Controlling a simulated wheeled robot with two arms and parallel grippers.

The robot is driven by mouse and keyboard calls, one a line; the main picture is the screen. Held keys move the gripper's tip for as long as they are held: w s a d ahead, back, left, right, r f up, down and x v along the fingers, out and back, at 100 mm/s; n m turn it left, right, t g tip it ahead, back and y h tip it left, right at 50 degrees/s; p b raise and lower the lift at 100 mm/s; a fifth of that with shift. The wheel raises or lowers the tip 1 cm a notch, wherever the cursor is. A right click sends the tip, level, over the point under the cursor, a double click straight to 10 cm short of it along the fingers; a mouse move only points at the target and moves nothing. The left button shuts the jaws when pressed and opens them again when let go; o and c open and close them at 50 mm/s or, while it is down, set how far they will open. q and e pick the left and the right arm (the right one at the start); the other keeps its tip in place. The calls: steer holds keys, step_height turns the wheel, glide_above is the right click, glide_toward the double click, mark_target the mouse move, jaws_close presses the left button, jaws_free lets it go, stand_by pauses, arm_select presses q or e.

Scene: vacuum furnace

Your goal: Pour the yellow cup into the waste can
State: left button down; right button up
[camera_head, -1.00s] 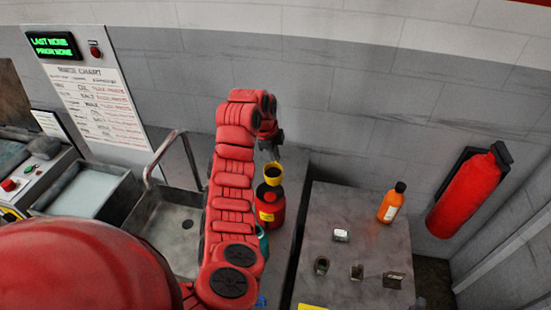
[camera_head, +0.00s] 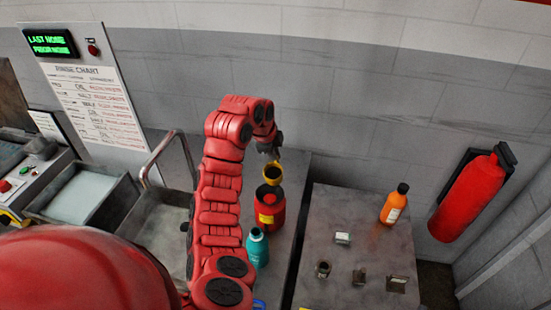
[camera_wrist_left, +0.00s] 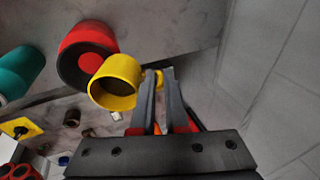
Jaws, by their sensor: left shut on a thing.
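The yellow cup (camera_head: 273,175) hangs just above the red can (camera_head: 270,213) with a yellow label, which I take to be the waste can. My left gripper (camera_head: 271,155) is shut on the cup. In the left wrist view the fingers (camera_wrist_left: 161,80) close at the handle side of the yellow cup (camera_wrist_left: 118,72), and its inside looks dark. The red can (camera_wrist_left: 78,48) shows beside and partly behind the cup there. The cup looks near upright; any tilt is too small to tell. My right gripper is not in view.
A teal bottle (camera_head: 257,248) stands close in front of the red can. An orange bottle (camera_head: 394,204) and several small pieces stand on the grey table (camera_head: 340,210) at right. A sink (camera_head: 165,225) with a tap lies left. A red extinguisher (camera_head: 470,196) hangs on the wall.

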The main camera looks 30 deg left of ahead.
arm_select(q)
steer(key=shift+s+d+r+t+b, duration=0.1)
steer(key=shift+r+t+b, duration=0.05)
steer(key=shift+t+b, duration=0.3)
steer(key=shift+s+r+t+y+p, duration=0.3)
steer(key=shift+r+t+p, duration=0.55)
steer(key=shift+p, duration=0.2)
steer(key=shift+s+d, duration=0.1)
steer(key=shift+s+r+t+p, duration=0.15)
steer(key=shift+r+t+p, duration=0.1)
steer(key=shift+t+p, duration=0.25)
steer(key=shift+s+d+r+t+y+p, duration=0.1)
steer(key=shift+s+r+t+y+p, duration=0.25)
steer(key=shift+t, duration=0.45)
steer(key=shift+s+d+r+m+t+y+b, duration=0.15)
steer(key=shift+s+r+t+b, duration=0.25)
steer(key=shift+t, duration=0.25)
steer(key=shift+s+d+r+m+t+y+b, duration=0.15)
steer(key=shift+s+r+t+b, duration=0.1)
steer(key=shift+t+b, duration=0.3)
steer(key=shift+s+a+t, duration=0.1)
steer(key=shift+t, duration=0.2)
